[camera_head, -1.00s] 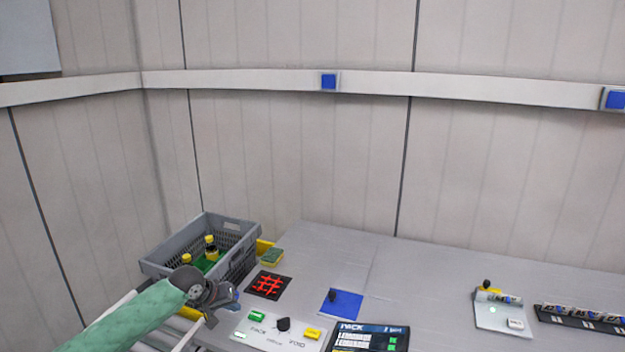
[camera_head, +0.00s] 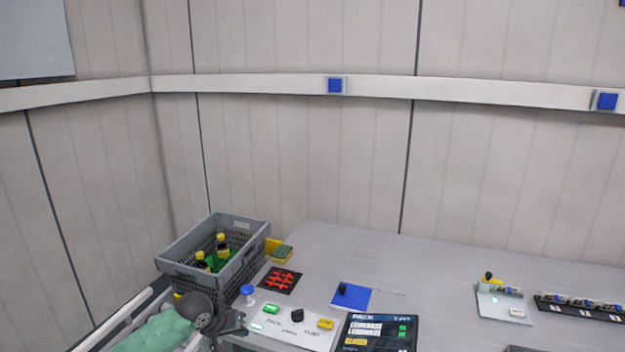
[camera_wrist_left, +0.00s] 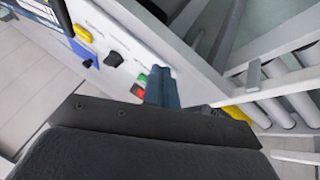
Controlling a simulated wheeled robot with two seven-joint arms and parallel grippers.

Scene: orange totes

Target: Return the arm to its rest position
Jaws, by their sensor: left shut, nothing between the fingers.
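My left gripper (camera_head: 236,319) is low at the left of the head view, beside the front left corner of the table and in front of the grey crate. Its green-sleeved arm comes in from the bottom left. In the left wrist view its fingers (camera_wrist_left: 160,88) are together with nothing between them, in front of the white control panel (camera_wrist_left: 105,40). My right gripper does not show.
The grey crate (camera_head: 183,248) with yellow-capped bottles stands at the left. The panel (camera_head: 268,335), a blue-topped knob (camera_head: 247,290) and a display (camera_head: 375,333) are near the gripper. Rollers (camera_wrist_left: 272,108) lie beside the table. The table's back middle is clear.

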